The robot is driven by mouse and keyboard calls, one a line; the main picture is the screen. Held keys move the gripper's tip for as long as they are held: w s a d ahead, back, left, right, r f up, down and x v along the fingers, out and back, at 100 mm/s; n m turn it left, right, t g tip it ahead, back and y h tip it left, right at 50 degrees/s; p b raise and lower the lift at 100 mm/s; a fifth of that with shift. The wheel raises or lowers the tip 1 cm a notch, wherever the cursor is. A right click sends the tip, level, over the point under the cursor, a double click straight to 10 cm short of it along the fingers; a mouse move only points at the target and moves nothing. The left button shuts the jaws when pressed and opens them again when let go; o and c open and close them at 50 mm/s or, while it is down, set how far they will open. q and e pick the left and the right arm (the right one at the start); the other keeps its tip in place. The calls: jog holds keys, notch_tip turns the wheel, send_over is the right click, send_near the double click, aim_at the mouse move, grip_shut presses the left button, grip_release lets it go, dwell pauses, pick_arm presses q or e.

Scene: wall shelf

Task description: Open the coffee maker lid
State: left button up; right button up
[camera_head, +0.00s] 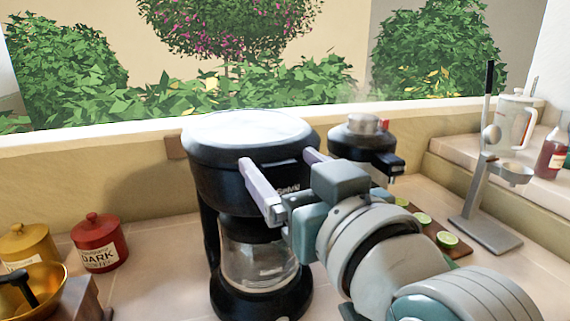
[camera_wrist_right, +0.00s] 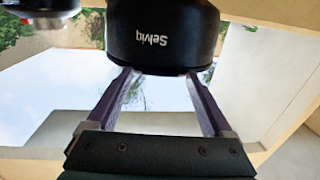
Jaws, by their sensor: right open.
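The coffee maker (camera_head: 222,178) stands on the counter, black with a glass carafe (camera_head: 258,265) in its lower part. Its lid (camera_head: 245,132), with a pale reflective top, lies flat and looks closed. My right gripper (camera_head: 279,159) is open at the front of the coffee maker, just below the lid's front edge, its two pale fingers apart. In the right wrist view the picture is upside down; the coffee maker's black body (camera_wrist_right: 160,38) is just beyond the open fingertips (camera_wrist_right: 158,75), with nothing between them. I cannot tell whether they touch it. My left gripper is not in view.
A second dark appliance (camera_head: 358,140) stands behind to the right. Red (camera_head: 99,245) and yellow (camera_head: 27,245) jars stand at left. Lime slices (camera_head: 447,240) on a board and a metal stand (camera_head: 485,225) are at right. A window ledge (camera_head: 100,140) runs behind.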

jog(key=shift+c, duration=0.2)
grip_shut()
dwell(0.6)
